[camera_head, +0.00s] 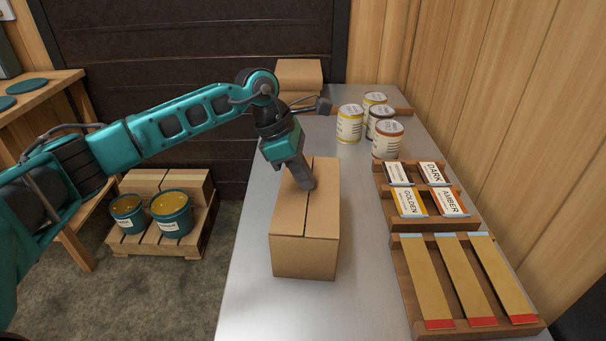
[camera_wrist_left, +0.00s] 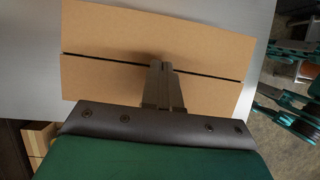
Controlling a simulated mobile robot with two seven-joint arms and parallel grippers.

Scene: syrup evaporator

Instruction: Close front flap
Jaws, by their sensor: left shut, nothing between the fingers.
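The cardboard box (camera_head: 304,252) stands on the metal table. Its top looks flat, with two long flaps meeting at a dark narrow seam. No flap stands up in the head view. My left gripper (camera_head: 306,184) is shut and empty, pointing down at the box top near the seam. In the left wrist view the shut fingers (camera_wrist_left: 160,68) reach over the seam of the box top (camera_wrist_left: 110,35). I cannot tell whether the fingertips touch the cardboard. The gripper hides part of the box top.
Several cans (camera_head: 387,139) stand at the back right of the table. A wooden label rack (camera_head: 474,218) and a tray of strips (camera_head: 409,286) lie along the right side. Another cardboard box (camera_head: 299,73) is at the back. The table left of the box is clear.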

